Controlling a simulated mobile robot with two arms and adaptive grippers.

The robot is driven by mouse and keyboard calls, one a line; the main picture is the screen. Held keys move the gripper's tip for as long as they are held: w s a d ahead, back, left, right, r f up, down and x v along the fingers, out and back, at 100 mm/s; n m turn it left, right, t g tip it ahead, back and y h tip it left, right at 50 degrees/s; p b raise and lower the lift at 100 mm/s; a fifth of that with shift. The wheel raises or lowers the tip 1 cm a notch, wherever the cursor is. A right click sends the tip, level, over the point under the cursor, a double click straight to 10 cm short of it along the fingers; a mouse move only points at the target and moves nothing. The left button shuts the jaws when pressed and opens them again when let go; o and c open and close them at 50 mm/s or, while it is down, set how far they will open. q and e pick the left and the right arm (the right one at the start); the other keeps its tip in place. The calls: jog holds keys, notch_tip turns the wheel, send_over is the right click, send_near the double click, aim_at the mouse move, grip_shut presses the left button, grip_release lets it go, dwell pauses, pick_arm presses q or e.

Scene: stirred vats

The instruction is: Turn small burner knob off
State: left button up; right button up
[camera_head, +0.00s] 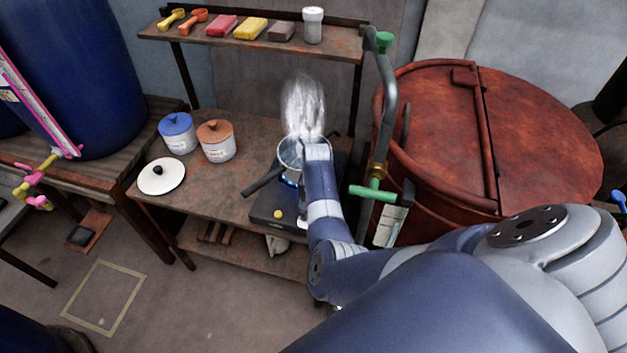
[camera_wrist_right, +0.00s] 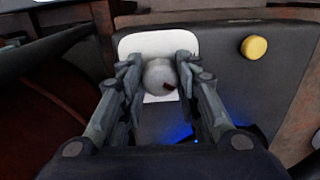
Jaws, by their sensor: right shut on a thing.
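The small burner (camera_head: 264,212) is a dark box on the wooden bench, with a blue flame glowing under a pot (camera_head: 290,152). Its knob (camera_wrist_right: 160,76) shows in the right wrist view as a pale grey round knob with a small dark red mark, on a white plate (camera_wrist_right: 139,43). My right gripper (camera_wrist_right: 160,82) is shut on the knob, one finger on each side. In the head view my right forearm hides the knob and the fingers. Blue light also shows below the knob in the wrist view. My left gripper is not in view.
A yellow button (camera_wrist_right: 254,47) sits on the burner panel, near the knob. The pot's dark handle (camera_head: 263,181) sticks out left, and steam (camera_head: 303,103) rises above. A red vat (camera_head: 440,150) and a pipe with green handles (camera_head: 373,192) stand close on the right.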

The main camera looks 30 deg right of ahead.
jog(key=m+p, duration=0.1)
jog(key=m, duration=0.2)
jog(key=shift+r, duration=0.15)
jog(key=m+p, duration=0.1)
jog(key=m, duration=0.1)
jog(key=shift+m, duration=0.4)
jog(key=m, duration=0.5)
jog(key=shift+a+m, duration=0.1)
jog(key=shift+m, duration=0.2)
jog(key=o, duration=1.1)
jog(key=shift+c, duration=0.2)
jog(key=shift+r, duration=3.65)
